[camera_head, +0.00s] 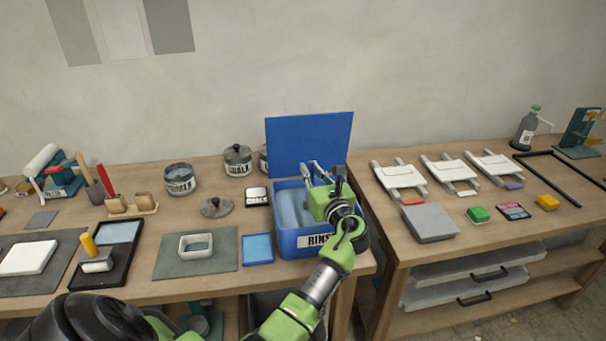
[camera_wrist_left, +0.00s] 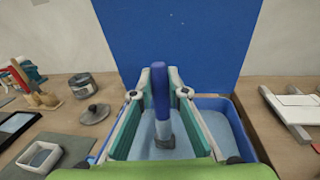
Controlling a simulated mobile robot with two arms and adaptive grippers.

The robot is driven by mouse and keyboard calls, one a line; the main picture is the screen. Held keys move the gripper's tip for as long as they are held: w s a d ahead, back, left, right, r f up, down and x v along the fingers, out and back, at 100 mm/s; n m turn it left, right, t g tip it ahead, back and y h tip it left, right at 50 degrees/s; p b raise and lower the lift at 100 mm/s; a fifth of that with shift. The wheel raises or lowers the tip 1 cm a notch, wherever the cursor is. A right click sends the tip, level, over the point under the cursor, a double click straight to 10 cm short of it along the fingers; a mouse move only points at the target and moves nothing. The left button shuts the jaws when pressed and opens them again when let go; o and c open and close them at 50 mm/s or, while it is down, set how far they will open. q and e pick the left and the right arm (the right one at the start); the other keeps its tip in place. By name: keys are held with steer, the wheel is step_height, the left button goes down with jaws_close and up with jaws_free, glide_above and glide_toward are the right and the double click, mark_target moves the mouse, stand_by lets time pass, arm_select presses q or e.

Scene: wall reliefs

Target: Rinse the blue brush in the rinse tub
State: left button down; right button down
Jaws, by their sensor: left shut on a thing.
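The blue rinse tub (camera_head: 288,234) stands at the right end of the left workbench, with the label "RINSE" on its front. It holds pale blue water (camera_wrist_left: 215,128). My left gripper (camera_head: 318,170) is over the tub. In the left wrist view its fingers are shut on the blue brush (camera_wrist_left: 160,88), which stands upright with its handle up. The brush's grey lower end (camera_wrist_left: 164,135) points down into the tub at the water; how deep it sits I cannot tell. In the head view the gripper hides the brush. My right gripper is not in view.
A blue panel (camera_head: 309,145) stands behind the tub. Lidded and open jars (camera_head: 180,179), a loose lid (camera_head: 217,207) and a white dish (camera_head: 196,246) are to the left. The right bench carries white racks (camera_head: 450,172) and a grey block (camera_head: 430,223).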

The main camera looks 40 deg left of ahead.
arm_select(q)
steer(key=w+d+b, duration=0.1)
steer(key=w+d, duration=0.1)
steer(key=w+d+b, duration=0.1)
steer(key=w, duration=0.1)
steer(key=shift+w+d, duration=0.2)
steer(key=shift+d, duration=0.2)
steer(key=s+a+p, duration=0.6)
steer(key=s, duration=0.1)
steer(key=shift+p, duration=0.35)
stand_by(0.4)
steer(key=shift+w+d, duration=0.1)
